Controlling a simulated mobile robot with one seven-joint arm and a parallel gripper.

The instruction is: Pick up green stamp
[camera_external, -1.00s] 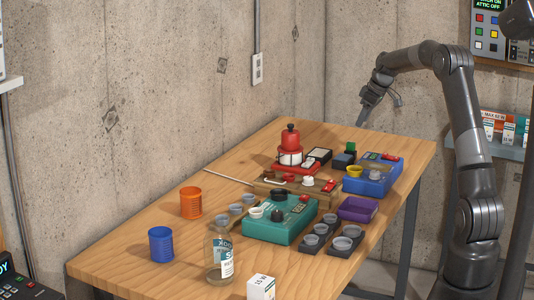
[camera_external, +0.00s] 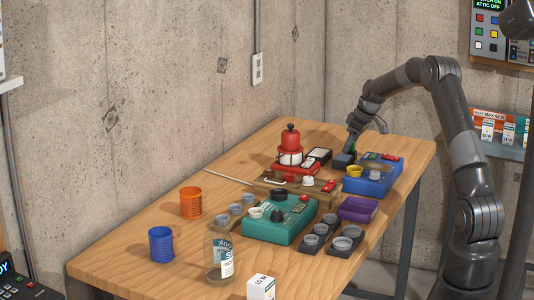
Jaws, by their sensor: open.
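The green stamp (camera_external: 353,148) is at the back right of the table, by a small dark blue block (camera_external: 343,161). Only a little of its green shows; my gripper covers most of it. My gripper (camera_external: 350,146) points down at the stamp, with its fingers at or around it. The jaws are open. I cannot tell from this view whether the fingers touch the stamp.
A blue box (camera_external: 366,184) with a yellow cup stands just right and in front. A teal device (camera_external: 272,232) is nearer the front.

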